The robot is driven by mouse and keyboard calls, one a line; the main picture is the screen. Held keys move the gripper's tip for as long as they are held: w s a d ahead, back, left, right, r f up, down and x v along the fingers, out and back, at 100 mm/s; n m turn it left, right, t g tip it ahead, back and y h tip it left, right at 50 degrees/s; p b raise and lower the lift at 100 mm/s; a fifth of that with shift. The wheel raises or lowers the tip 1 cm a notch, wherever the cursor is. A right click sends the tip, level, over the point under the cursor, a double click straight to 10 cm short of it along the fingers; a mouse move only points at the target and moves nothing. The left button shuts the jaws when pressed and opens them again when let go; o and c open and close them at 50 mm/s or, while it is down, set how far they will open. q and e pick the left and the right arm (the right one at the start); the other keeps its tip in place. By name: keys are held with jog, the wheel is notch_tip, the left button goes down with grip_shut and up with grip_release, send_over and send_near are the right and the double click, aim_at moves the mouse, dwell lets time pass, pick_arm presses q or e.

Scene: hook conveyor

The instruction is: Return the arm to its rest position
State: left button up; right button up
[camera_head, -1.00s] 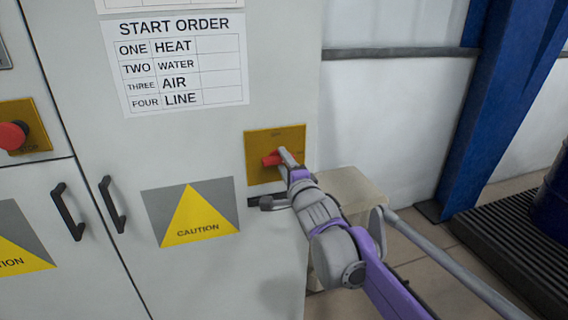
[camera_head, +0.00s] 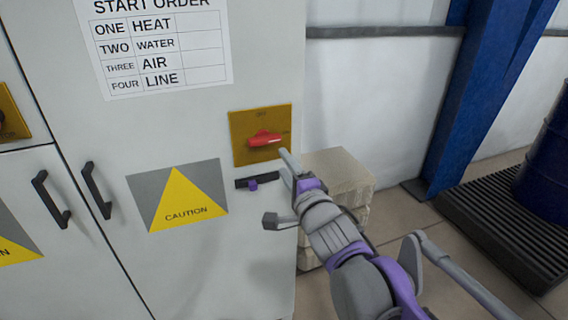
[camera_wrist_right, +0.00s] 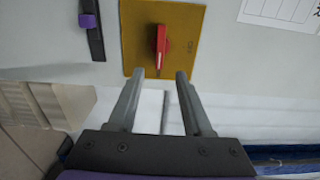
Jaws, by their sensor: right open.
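My right gripper (camera_head: 287,168) is in front of the grey cabinet (camera_head: 262,250), just below and right of a red rotary switch (camera_head: 265,139) on a yellow plate (camera_head: 240,150). In the right wrist view, its two fingers (camera_wrist_right: 158,78) are spread apart with nothing between them. There the red switch (camera_wrist_right: 161,47) lies beyond the fingertips, apart from them. In the head view the switch handle lies roughly level across its plate. My left gripper is in neither view.
A black bar with a purple knob (camera_head: 252,185) sits below the yellow plate. Pale stacked blocks (camera_head: 338,178) stand right of the cabinet, near a blue column (camera_head: 470,100) and a blue drum (camera_head: 548,165). Black door handles (camera_head: 97,190) stick out at left.

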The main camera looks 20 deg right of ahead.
jog(key=s+f+n+g+p, duration=0.6)
jog(key=s+f+n+g, duration=0.6)
jog(key=s+f+n, duration=0.5)
jog(key=s+f, duration=0.7)
jog(key=s, duration=0.1)
jog(key=shift+a+f+n+g+h, duration=0.15)
jog(key=shift+a+n+g+h, duration=0.15)
jog(key=shift+a+n, duration=0.1)
